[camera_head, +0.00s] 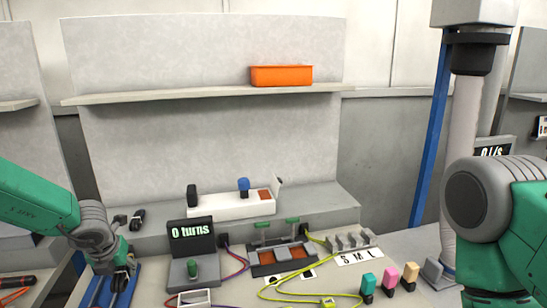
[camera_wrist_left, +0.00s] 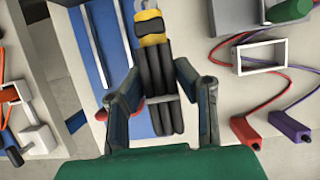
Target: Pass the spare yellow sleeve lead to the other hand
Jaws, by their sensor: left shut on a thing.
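My left gripper (camera_head: 122,283) is low at the left in the head view, above a blue-and-grey rack (camera_head: 98,292). In the left wrist view my left gripper (camera_wrist_left: 153,60) points up the picture and is shut on the yellow sleeve lead, whose yellow sleeve (camera_wrist_left: 151,27) shows at the far end of the dark fingers. A dark band crosses the sleeve.
A "0 turns" display (camera_head: 191,233) and a tester with green levers (camera_head: 283,255) stand mid-bench. A yellow-green cable (camera_head: 270,290) loops in front. Green, pink and tan plugs (camera_head: 389,280) stand at right. An orange bin (camera_head: 281,76) sits on the shelf. Red and purple plugs (camera_wrist_left: 289,127) lie beside my left gripper.

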